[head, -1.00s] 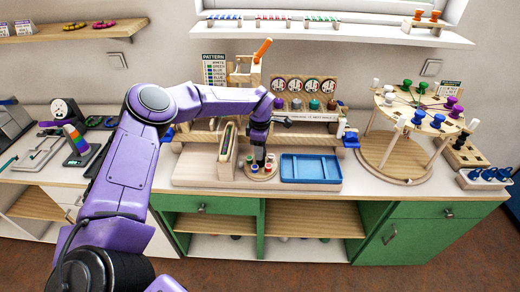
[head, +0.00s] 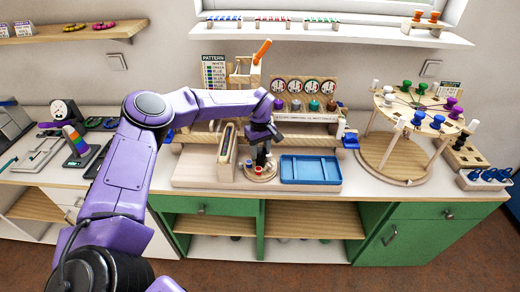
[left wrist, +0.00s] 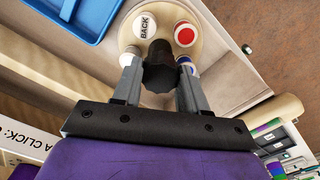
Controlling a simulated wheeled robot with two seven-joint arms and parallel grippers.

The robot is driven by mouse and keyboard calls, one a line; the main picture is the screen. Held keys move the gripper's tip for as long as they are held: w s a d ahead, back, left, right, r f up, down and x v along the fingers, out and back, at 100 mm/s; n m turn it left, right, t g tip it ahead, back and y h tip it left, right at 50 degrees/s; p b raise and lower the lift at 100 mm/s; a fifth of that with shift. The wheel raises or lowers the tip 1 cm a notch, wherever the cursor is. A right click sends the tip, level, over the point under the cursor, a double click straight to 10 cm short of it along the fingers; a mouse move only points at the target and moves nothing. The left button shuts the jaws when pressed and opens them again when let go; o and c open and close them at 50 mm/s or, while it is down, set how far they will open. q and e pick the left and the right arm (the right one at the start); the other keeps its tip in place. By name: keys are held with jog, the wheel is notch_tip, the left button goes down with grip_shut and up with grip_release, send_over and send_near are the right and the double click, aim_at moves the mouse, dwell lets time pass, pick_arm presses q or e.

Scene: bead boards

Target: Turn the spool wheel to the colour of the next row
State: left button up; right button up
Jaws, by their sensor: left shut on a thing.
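The spool wheel (head: 262,177) is a small round wooden disc on the front of the bead board. In the left wrist view, the wheel (left wrist: 205,42) carries a red-topped spool (left wrist: 184,35), a white one marked BACK (left wrist: 145,25) and others partly hidden by the fingers. My left gripper (head: 261,160) points down over the wheel. In the left wrist view, its fingers (left wrist: 158,82) are shut on the dark central knob (left wrist: 160,55). The pattern card (head: 214,70) with coloured rows stands behind at the left; its rows are too small to read surely. My right gripper is out of view.
A blue tray (head: 311,169) lies just right of the wheel. A wooden holder (head: 227,143) stands close at its left. A round peg table (head: 392,160) stands farther right.

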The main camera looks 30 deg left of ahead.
pick_arm(q)
jog(key=shift+s+d+f+m, duration=0.2)
jog(key=shift+f+m, duration=0.1)
jog(key=shift+m, duration=0.7)
jog(key=o, duration=1.1)
jog(key=shift+c, duration=0.2)
jog(key=shift+w+r, duration=0.1)
jog(key=shift+w, duration=0.05)
jog(key=shift+a+r, duration=0.1)
jog(key=shift+r, duration=0.35)
notch_tip(320, 180, up, 10)
jog(key=b, duration=0.2)
jog(key=shift+f, duration=0.2)
